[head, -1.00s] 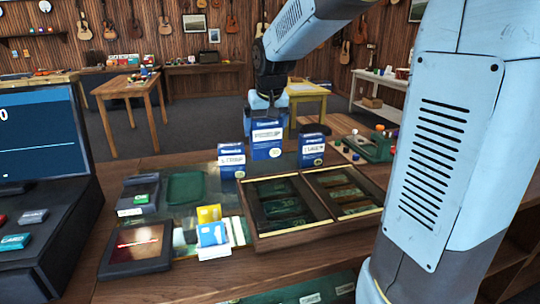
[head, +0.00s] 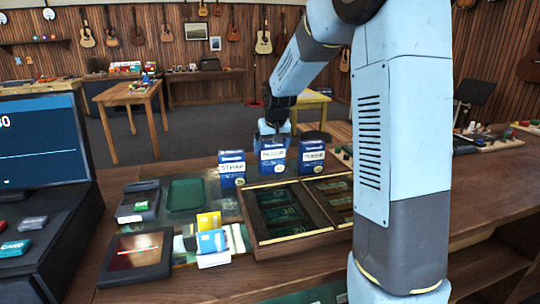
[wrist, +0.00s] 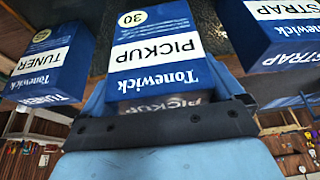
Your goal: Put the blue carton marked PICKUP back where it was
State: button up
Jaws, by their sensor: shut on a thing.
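The blue carton marked PICKUP (head: 272,157) stands upright between two similar blue cartons on the far side of the counter. The STRAP carton (head: 231,169) is to its left and the TUNER carton (head: 311,157) to its right. My gripper (head: 274,130) is shut on the PICKUP carton's upper part from above. In the wrist view the PICKUP carton (wrist: 165,55) sits between my fingers, with the TUNER carton (wrist: 52,62) at left and the STRAP carton (wrist: 275,35) at right, apart from it. I cannot tell whether its base touches the counter.
A wooden compartment case (head: 254,215) lies in front of the cartons. A green tray (head: 186,195), a card holder (head: 213,258) and a dark framed pad (head: 137,257) are to the left. A monitor (head: 40,142) stands at far left. Bare counter (head: 480,195) lies at right.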

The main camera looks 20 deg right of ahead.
aim_at(271, 154)
jog(key=shift+f, duration=1.45)
jog(key=o, duration=0.8)
jog(key=shift+c, duration=0.2)
jog(key=v, duration=1.1)
jog(key=s+r+t, duration=0.1)
jog(key=s+r, duration=0.1)
jog(key=s, duration=3.1)
jog(key=shift+s+a+r, duration=0.2)
jog(key=shift+r, duration=0.15)
